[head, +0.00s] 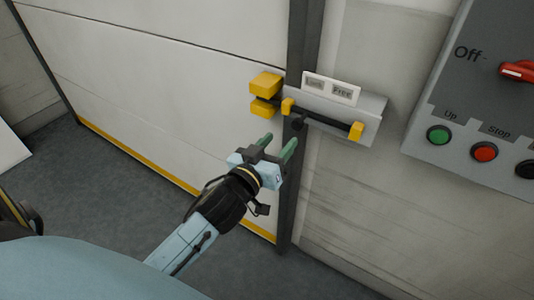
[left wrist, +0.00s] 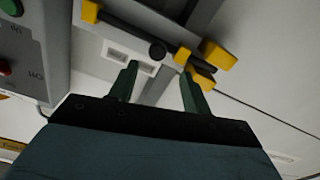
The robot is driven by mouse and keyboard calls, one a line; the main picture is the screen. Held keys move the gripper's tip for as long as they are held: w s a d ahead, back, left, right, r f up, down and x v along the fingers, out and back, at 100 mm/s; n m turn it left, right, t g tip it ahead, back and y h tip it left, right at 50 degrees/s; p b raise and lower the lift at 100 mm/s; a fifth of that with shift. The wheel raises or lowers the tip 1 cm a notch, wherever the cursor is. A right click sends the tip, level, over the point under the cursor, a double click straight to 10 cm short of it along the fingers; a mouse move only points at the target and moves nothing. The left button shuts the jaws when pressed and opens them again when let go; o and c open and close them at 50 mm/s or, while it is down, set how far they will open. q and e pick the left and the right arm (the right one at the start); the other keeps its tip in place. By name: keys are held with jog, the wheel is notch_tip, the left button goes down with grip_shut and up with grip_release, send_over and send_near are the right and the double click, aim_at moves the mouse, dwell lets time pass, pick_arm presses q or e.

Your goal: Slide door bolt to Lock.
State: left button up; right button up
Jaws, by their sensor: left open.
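The door bolt (head: 330,121) is a dark bar in yellow brackets on a grey plate beside the door (head: 170,85). Its dark round knob (head: 298,124) sits near the bar's left end, and the knob also shows in the left wrist view (left wrist: 157,51). A yellow catch (head: 265,84) is on the door edge. The label plate (head: 331,89) above carries "Lock" on the left and "Free" on the right. My left gripper (head: 277,144) is open and empty, just below the knob. In the left wrist view the knob appears between and beyond its green fingertips (left wrist: 158,80). No contact shows.
A grey control box (head: 470,110) with a red switch (head: 517,71), a green button (head: 438,134) and a red button (head: 484,152) is on the wall at right. A dark door post (head: 293,200) runs below the bolt. The floor (head: 110,165) is clear.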

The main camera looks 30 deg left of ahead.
pick_arm(q)
jog(key=shift+s+a, duration=0.1)
jog(key=shift+s, duration=2.05)
notch_tip(320, 180, down, 21)
jog(key=m+g, duration=0.1)
jog(key=g, duration=0.4)
jog(key=s+f+m+g, duration=0.1)
jog(key=s+f+g, duration=0.1)
jog(key=s+f, duration=0.5)
jog(key=s+f+m+g, duration=0.1)
jog(key=s+f+g, duration=0.1)
jog(key=f, duration=0.8)
jog(key=s+f+g, duration=0.2)
jog(key=s+f, duration=0.3)
jog(key=s, duration=0.4)
jog(key=s+a+f+m+g, duration=0.1)
jog(key=s+f+g, duration=0.2)
jog(key=s+f, duration=0.3)
jog(key=s+a+f+g, duration=0.1)
jog(key=s+f+g, duration=0.2)
jog(key=s, duration=1)
notch_tip(320, 180, down, 3)
jog(key=shift+s+a+f+m+y, duration=0.2)
jog(key=shift+m+y, duration=0.1)
jog(key=shift+m, duration=0.1)
